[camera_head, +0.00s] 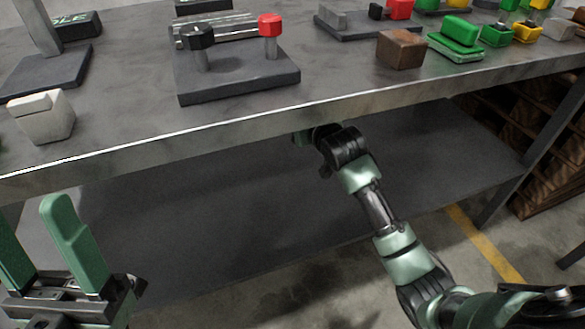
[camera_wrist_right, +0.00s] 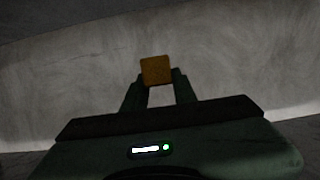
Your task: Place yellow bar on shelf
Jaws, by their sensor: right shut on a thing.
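The yellow bar (camera_wrist_right: 155,70) shows end-on as a small square of dull yellow-orange in the right wrist view. My right gripper (camera_wrist_right: 158,82) is shut on it, one finger on each side. In the head view my right arm reaches under the tabletop, whose front edge hides the hand and the bar. The shelf (camera_head: 200,225) is the wide dark board below the tabletop. Whether the bar touches the shelf cannot be told. My left gripper (camera_head: 28,220) is at the lower left, its fingers apart and empty, in front of the table.
The grey tabletop (camera_head: 340,85) overhangs the shelf. On it stand a dark base (camera_head: 240,85) with black and red knobs, a white block (camera_head: 42,117), a brown block (camera_head: 401,49) and several green and yellow pieces. A table leg (camera_head: 500,200) bounds the shelf at right. The visible shelf is bare.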

